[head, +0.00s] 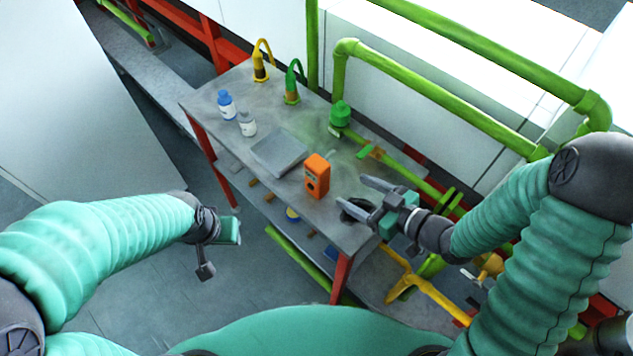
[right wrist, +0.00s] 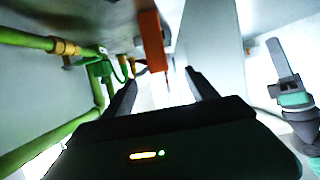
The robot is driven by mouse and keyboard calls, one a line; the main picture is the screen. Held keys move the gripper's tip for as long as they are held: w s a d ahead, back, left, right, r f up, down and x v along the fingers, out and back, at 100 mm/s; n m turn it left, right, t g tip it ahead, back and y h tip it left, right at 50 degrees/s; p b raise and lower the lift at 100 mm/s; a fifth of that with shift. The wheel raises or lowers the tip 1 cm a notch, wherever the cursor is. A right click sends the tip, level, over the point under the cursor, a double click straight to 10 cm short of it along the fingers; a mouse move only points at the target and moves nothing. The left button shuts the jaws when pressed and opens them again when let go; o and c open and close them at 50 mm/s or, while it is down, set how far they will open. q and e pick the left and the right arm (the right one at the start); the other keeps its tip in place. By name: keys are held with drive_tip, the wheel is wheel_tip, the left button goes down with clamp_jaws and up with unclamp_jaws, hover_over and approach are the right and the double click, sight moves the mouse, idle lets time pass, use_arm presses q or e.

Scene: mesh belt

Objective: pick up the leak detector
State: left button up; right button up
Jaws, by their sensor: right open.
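The leak detector appears to be the orange box-shaped device (head: 317,177) with a dark round face, standing upright near the front edge of the grey table. It also shows as an orange block (right wrist: 152,40) ahead of the fingers in the right wrist view. My right gripper (head: 362,196) is open and empty, just to the right of the orange device and apart from it. My left gripper (head: 220,250) hangs in front of the table, away from the device; its jaw opening is unclear. Part of the left gripper shows in the right wrist view (right wrist: 284,70).

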sight(327, 174)
drive_tip(key=x, duration=0.6)
drive_tip(key=d+x, duration=0.1)
drive_tip(key=x, duration=0.1)
drive_tip(key=shift+w+a+f, duration=0.3)
drive_tip(key=shift+w+f, duration=0.1)
drive_tip(key=shift+w, duration=0.2)
drive_tip(key=shift+w+a+f, duration=0.1)
drive_tip(key=shift+w, duration=0.15)
drive_tip(key=x, duration=0.3)
drive_tip(key=a+x, duration=0.1)
drive_tip(key=x, duration=0.1)
drive_tip(key=shift+s+a+p, duration=0.1)
drive_tip(key=shift+a+p, duration=0.05)
drive_tip(key=shift+p, duration=0.2)
drive_tip(key=shift+a, duration=0.15)
drive_tip(key=shift+d, duration=0.4)
drive_tip(key=c, duration=0.4)
drive_tip(key=shift+d, duration=0.25)
drive_tip(key=c, duration=0.5)
drive_tip(key=shift+a, duration=0.15)
drive_tip(key=c, duration=0.4)
use_arm(q)
drive_tip(key=shift+w+f, duration=0.15)
drive_tip(key=shift+f, duration=0.55)
use_arm(e)
drive_tip(key=shift+a, duration=0.3)
clamp_jaws()
